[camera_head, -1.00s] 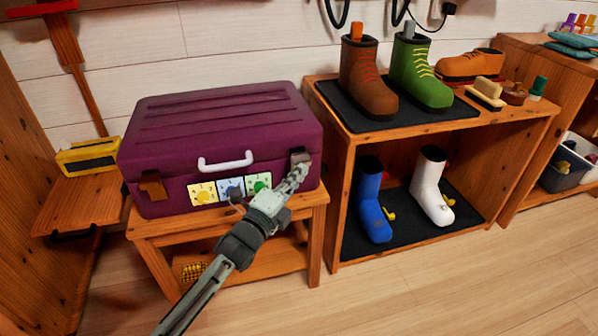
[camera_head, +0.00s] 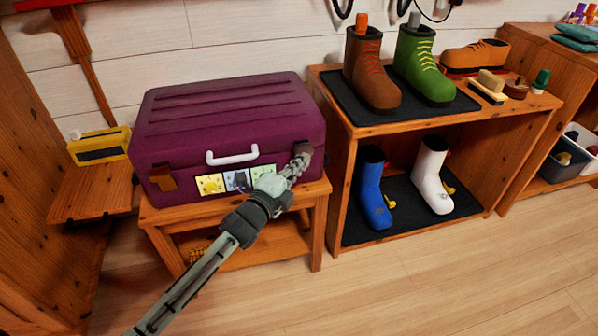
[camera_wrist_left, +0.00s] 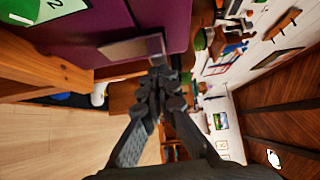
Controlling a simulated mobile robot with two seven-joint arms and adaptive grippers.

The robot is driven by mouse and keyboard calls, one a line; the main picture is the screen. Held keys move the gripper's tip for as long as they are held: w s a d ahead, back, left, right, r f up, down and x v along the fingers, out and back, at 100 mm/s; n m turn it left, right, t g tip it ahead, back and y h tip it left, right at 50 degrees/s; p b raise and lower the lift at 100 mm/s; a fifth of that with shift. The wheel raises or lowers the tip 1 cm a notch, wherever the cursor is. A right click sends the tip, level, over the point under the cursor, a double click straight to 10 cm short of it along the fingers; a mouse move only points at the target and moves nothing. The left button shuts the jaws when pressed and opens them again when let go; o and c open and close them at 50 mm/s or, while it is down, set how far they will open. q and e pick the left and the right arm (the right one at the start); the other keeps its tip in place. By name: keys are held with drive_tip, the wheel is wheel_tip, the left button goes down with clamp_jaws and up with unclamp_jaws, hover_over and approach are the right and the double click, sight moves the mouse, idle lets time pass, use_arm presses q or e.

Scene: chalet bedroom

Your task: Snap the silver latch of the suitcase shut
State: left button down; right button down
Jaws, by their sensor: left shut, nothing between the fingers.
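The closed purple suitcase (camera_head: 228,118) lies flat on a low wooden stand. Its silver-grey latch (camera_head: 303,149) is at the right end of the front face; it also shows in the left wrist view (camera_wrist_left: 133,48) as a grey plate. My left gripper (camera_head: 297,165) is shut and empty, its fingertips right at the latch's lower part. In the left wrist view the shut fingertips (camera_wrist_left: 158,70) reach the plate's edge and seem to touch it. The fingers partly hide the latch, so I cannot tell whether it is fully down. My right gripper is not in view.
A copper-brown latch (camera_head: 162,179) is at the suitcase's front left. Between the latches are a white handle (camera_head: 232,158) and picture stickers (camera_head: 210,184). A boot shelf (camera_head: 333,190) stands close on the right, and a yellow box (camera_head: 100,146) on the left. The floor in front is clear.

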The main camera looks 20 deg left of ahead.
use_arm(q)
drive_tip(key=s+a, duration=0.2)
drive_tip(key=s, duration=0.9)
drive_tip(key=shift+s+a, duration=0.15)
drive_tip(key=shift+s, duration=0.2)
drive_tip(key=s+a+f+n+g+y, duration=0.2)
drive_tip(key=s+f+n+g, duration=0.1)
drive_tip(key=f+n, duration=0.3)
drive_tip(key=s+a+f+n+g+y, duration=0.3)
drive_tip(key=s+f+n+g, duration=0.15)
drive_tip(key=f, duration=0.25)
drive_tip(key=s+f+n+g, duration=0.6)
drive_tip(key=s+f+n, duration=0.2)
drive_tip(key=s, duration=0.5)
drive_tip(key=shift+d+g+p, duration=0.35)
drive_tip(key=shift+d, duration=0.05)
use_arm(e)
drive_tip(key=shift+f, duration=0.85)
